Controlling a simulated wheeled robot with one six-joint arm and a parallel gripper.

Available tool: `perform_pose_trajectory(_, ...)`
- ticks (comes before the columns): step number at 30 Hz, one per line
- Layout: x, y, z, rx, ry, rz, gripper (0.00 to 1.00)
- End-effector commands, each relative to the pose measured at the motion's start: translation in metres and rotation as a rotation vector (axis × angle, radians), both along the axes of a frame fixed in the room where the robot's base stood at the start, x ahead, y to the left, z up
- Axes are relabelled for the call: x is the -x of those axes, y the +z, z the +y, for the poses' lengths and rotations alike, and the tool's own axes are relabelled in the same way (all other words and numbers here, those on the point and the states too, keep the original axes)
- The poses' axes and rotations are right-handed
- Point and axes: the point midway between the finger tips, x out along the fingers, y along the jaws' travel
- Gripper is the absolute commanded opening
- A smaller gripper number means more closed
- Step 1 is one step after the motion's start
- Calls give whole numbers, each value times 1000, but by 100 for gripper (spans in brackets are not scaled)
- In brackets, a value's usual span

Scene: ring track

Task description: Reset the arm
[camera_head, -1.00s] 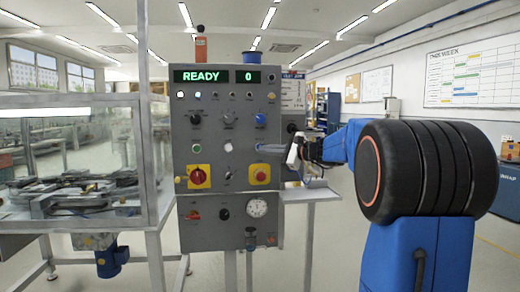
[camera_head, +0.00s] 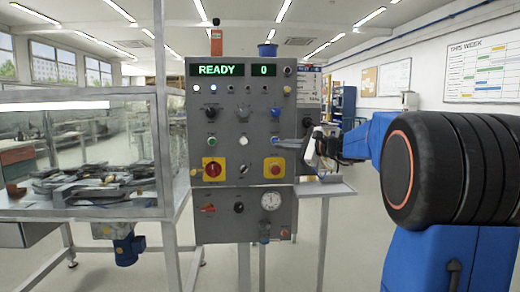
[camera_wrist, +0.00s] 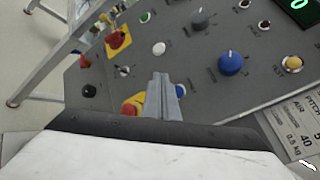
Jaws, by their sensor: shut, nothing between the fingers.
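My gripper (camera_wrist: 163,98) shows in the wrist view with its two grey fingers together and nothing between them. In the head view my gripper (camera_head: 281,142) is at the right side of the grey control panel (camera_head: 224,168), in front of its face. In the wrist view the fingers partly cover a red button on a yellow plate (camera_wrist: 132,108). The same yellow-plated red button (camera_head: 274,168) shows just below the gripper in the head view. I cannot tell whether the fingertips touch the panel. My blue arm reaches in from the right.
The panel's lit display (camera_head: 231,69) reads READY and 0. A blue knob (camera_wrist: 231,63) is right of the fingers in the wrist view. A glass-walled case (camera_head: 85,150) with dark metal parts stands left. A small shelf (camera_head: 325,189) juts out right of the panel. Floor shows below.

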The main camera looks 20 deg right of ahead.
Motion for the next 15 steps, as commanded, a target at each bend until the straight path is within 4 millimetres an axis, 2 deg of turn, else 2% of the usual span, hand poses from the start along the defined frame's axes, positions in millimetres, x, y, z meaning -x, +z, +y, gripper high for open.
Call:
perform_pose_trajectory(5, 1, -1, 2, 5, 3, 1, 0)
perform_pose_trajectory(8, 8, -6, 17, 42, 23, 13, 0)
perform_pose_trajectory(11, 27, -23, 49, 135, 72, 40, 0)
perform_pose_trajectory(15, 72, -61, 108, 340, 180, 90, 0)
